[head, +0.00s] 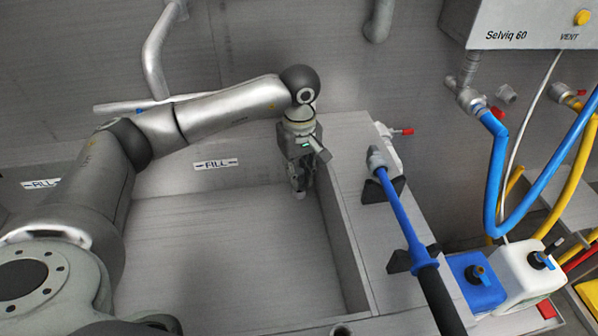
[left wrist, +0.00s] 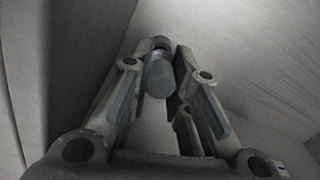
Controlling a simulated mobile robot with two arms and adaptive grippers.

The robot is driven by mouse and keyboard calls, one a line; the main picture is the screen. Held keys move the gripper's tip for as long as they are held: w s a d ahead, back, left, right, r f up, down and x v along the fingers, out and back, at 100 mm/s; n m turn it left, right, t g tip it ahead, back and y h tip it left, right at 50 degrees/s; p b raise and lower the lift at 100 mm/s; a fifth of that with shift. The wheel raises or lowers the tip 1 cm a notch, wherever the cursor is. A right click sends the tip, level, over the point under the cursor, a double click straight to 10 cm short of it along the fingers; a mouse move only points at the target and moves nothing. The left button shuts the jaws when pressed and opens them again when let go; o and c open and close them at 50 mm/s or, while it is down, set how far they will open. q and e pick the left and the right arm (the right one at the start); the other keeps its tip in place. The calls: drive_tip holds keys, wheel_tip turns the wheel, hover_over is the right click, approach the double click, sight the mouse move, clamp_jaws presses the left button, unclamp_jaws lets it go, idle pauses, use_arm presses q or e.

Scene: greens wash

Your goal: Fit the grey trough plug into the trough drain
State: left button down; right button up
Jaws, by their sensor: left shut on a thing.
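My left gripper (head: 300,182) points down inside the grey trough (head: 230,265), near its back right corner. In the left wrist view its fingers (left wrist: 160,62) are closed on a small grey cylindrical piece, the grey trough plug (left wrist: 159,78). The plug's lower end (head: 300,195) shows small below the fingertips in the head view. I cannot tell whether it touches the trough floor. I cannot make out the trough drain in either view. My right gripper is not in view.
A spray lance with a blue tube (head: 393,205) lies in black holders on the right ledge (head: 352,160). Beyond it stand a blue container (head: 475,285) and a white container (head: 522,275). Blue and yellow hoses hang at right. The trough floor at left and front looks bare.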

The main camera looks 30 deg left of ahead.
sight(299, 170)
use_arm(q)
drive_tip(key=shift+f, duration=0.4)
drive_tip(key=c, duration=1.3)
unclamp_jaws()
drive_tip(key=shift+r, duration=4.15)
drive_tip(key=shift+r, duration=0.15)
